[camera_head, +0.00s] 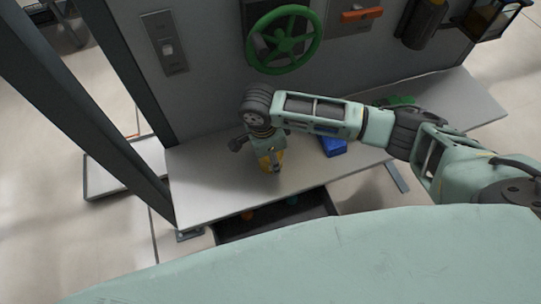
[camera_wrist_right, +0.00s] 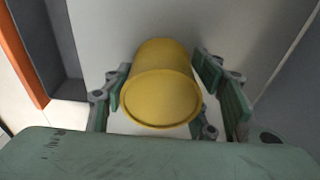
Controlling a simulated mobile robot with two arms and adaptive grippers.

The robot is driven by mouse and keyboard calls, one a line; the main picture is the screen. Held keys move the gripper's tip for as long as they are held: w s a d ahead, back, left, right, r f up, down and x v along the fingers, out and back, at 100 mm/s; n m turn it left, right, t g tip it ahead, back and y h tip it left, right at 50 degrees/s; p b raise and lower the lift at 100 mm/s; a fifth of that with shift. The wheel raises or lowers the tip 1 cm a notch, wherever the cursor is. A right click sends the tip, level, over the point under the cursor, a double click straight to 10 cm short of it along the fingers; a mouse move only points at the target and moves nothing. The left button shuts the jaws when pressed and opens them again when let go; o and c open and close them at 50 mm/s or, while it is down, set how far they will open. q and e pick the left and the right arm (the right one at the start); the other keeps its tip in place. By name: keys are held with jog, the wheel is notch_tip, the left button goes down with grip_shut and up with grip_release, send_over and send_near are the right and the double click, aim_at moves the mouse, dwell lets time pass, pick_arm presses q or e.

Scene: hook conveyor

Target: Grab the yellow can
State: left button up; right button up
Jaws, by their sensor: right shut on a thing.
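The yellow can (camera_wrist_right: 160,88) sits between the fingers of my right gripper (camera_wrist_right: 168,84) in the right wrist view, one finger on each side, with its round end facing the camera. In the head view my right gripper (camera_head: 270,160) points down over the left part of the grey shelf (camera_head: 215,188). Only a bit of the yellow can (camera_head: 266,163) shows there, the rest hidden by the gripper. The gripper is shut on the can. I cannot tell whether the can touches the shelf. My left gripper is not in view.
A blue block (camera_head: 333,147) stands on the shelf right of the gripper, partly under my arm. A green thing (camera_head: 398,101) lies farther right. A green wheel (camera_head: 284,40) sticks out from the wall panel behind. A dark bin (camera_head: 318,207) is below the shelf's front edge.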

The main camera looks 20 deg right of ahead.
jog(key=c, duration=0.7)
jog(key=shift+c, duration=0.2)
jog(key=shift+r, duration=0.2)
